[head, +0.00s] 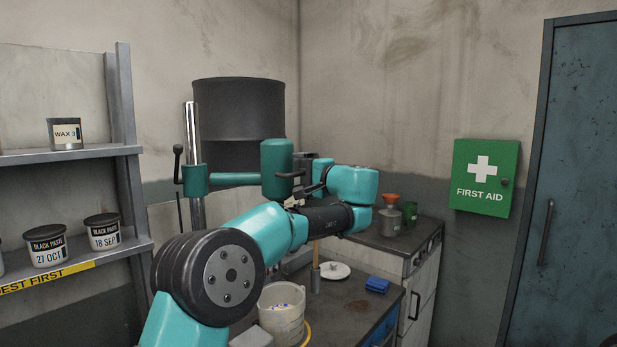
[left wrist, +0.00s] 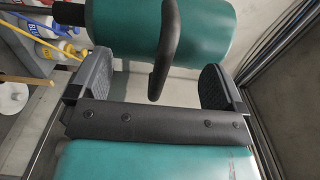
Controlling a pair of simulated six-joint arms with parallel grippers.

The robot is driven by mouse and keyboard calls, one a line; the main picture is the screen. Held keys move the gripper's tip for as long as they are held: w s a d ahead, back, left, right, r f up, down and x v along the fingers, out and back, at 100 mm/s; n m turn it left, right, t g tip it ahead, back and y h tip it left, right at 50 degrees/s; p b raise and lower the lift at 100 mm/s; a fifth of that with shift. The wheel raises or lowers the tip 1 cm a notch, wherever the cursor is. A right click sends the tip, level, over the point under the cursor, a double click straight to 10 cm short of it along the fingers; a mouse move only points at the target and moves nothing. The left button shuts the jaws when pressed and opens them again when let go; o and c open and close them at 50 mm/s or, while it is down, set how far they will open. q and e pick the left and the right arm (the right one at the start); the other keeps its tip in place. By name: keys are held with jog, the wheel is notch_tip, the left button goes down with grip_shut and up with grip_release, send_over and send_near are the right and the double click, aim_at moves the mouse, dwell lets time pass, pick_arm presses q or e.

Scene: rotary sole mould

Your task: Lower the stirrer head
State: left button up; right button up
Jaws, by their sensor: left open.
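The green stirrer head (head: 276,157) sits raised on a green side arm (head: 232,178). The arm joins a collar (head: 195,181) on an upright chrome column (head: 192,135), with a black-knobbed lever (head: 178,165) beside it. In the left wrist view the head (left wrist: 205,35) fills the top, with its dark curved handle (left wrist: 163,55). My left gripper (head: 308,180) is at the head's right side. Its open fingers (left wrist: 158,82) stand either side of the handle, with gaps visible on both sides. My left arm hides what is below the head. My right gripper is out of view.
A white bucket (head: 283,327) with blue bits stands on the bench below. A white lid (head: 335,270), a blue cloth (head: 377,285) and bottles (head: 390,218) are to the right. Shelves with paste tubs (head: 103,232) are at left; a dark drum (head: 238,105) is behind.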

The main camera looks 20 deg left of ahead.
pick_arm(q)
jog(key=shift+w+a, duration=0.25)
jog(key=shift+a, duration=0.3)
grip_shut()
dwell(0.7)
jog(key=shift+f, duration=0.15)
